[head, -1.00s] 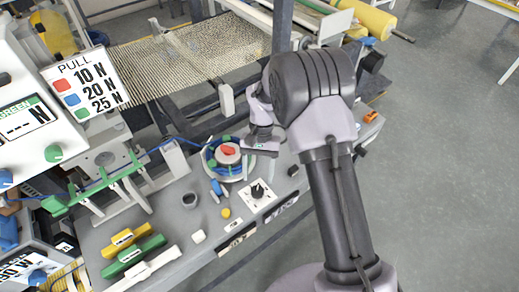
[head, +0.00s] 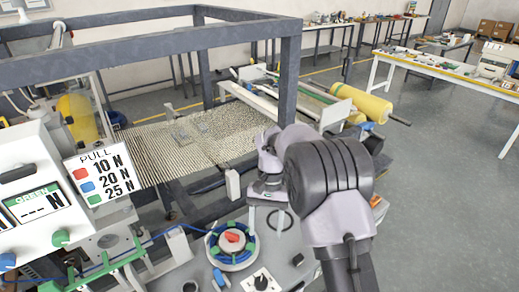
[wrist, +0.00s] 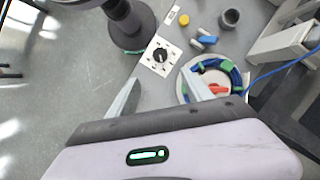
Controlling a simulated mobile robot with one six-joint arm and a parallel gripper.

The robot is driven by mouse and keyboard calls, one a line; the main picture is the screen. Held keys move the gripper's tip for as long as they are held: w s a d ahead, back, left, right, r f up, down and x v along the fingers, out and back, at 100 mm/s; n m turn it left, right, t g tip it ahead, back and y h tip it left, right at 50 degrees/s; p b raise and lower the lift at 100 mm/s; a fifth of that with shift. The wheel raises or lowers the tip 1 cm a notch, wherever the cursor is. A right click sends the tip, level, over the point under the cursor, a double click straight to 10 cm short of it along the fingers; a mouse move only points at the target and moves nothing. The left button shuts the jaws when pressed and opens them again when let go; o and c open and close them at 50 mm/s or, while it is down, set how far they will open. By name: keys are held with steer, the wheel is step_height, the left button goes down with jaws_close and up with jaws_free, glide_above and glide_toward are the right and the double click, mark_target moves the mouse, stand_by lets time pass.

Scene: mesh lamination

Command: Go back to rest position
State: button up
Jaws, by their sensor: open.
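My gripper (wrist: 160,95) is open in the wrist view, its two fingers apart with nothing between them. It hangs above the grey bench top. In the head view my gripper (head: 267,205) shows only in part, beyond my dark arm joint, to the right of a round reel. The reel (head: 232,246) has a blue and green ring and a red piece at its centre. It also shows in the wrist view (wrist: 238,77), behind the right finger.
A white plate with a black knob (wrist: 161,56) lies on the bench. A pull tester (head: 40,190) with a sign stands at left. A woven mesh (head: 170,150) stretches beneath a grey frame (head: 160,47). Open floor lies at right.

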steer(key=s+d+r+t+b, duration=0.4)
steer(key=s+r+b, duration=0.2)
steer(key=s+r, duration=0.3)
steer(key=s+d+m+t+b, duration=0.1)
steer(key=s+t+b, duration=0.1)
steer(key=s, duration=0.5)
steer(key=s+d+f+m+t+y+b, duration=0.1)
steer(key=s+d+t+b, duration=0.1)
steer(key=s, duration=0.6)
steer(key=shift+s+t+b, duration=0.25)
steer(key=shift+t+b, duration=0.35)
steer(key=shift+t, duration=0.5)
